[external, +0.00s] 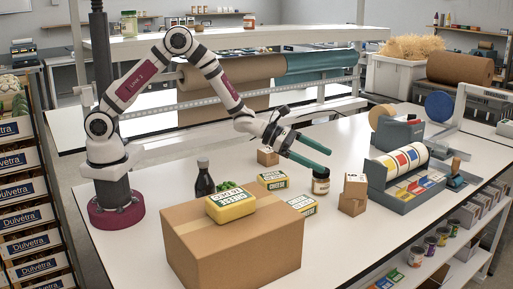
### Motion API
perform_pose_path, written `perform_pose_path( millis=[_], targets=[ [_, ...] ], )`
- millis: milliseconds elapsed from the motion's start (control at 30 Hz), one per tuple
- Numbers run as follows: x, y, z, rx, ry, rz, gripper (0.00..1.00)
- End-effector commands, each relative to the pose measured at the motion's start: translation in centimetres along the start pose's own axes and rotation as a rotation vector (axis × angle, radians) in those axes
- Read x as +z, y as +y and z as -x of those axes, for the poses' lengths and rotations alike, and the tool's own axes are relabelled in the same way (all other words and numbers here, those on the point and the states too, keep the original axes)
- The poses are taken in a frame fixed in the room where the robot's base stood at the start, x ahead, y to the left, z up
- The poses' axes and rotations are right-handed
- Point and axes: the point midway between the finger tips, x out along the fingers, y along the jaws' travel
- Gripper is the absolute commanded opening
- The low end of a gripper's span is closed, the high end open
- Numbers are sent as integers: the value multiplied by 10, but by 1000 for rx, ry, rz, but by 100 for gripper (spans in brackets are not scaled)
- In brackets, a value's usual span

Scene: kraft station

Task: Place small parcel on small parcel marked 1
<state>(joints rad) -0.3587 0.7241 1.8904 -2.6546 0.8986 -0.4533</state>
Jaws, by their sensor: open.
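Two small brown parcels are at the right of the work table: an upper parcel (355,185) and a lower parcel (351,205). The upper one appears to rest on the lower one, slightly turned. Another small parcel (267,157) stands on the table behind my gripper. No number is legible on any of them at this size. My gripper (329,161) is open, with its two teal fingers apart and nothing visible between them. It is above the table, left of the two parcels and above a dark jar.
The jar (320,183) with a pale lid stands below my fingertips. A large carton (235,255) with a yellow cheese pack (231,205) on top fills the front. A dark bottle (204,180) and more cheese packs (272,180) are near. A tape dispenser (400,185) stands right.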

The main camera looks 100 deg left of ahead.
Motion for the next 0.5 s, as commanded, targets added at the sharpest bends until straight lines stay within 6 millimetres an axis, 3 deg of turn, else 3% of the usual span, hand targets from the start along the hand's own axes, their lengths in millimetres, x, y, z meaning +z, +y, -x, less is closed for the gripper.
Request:
perform_pose_path(
  millis=[33,67,133,167,200,267,300,333,400,500],
  targets=[
    [36,-38,15,-122,-47,-183,100],
    [55,-69,30,-219,-80,-329,100],
    [82,-149,85,-484,-170,-731,100],
    [84,-181,115,-602,-211,-914,100],
    [76,-217,160,-764,-267,-1165,100],
    [48,-249,229,-1007,-337,-1535,100],
    [23,-255,272,-1165,-369,-1765,100],
    [4,-252,301,-1278,-386,-1927,100],
    [-34,-229,354,-1522,-390,-2245,100],
    [-64,-186,398,-1792,-339,-2548,100]
  ],
)
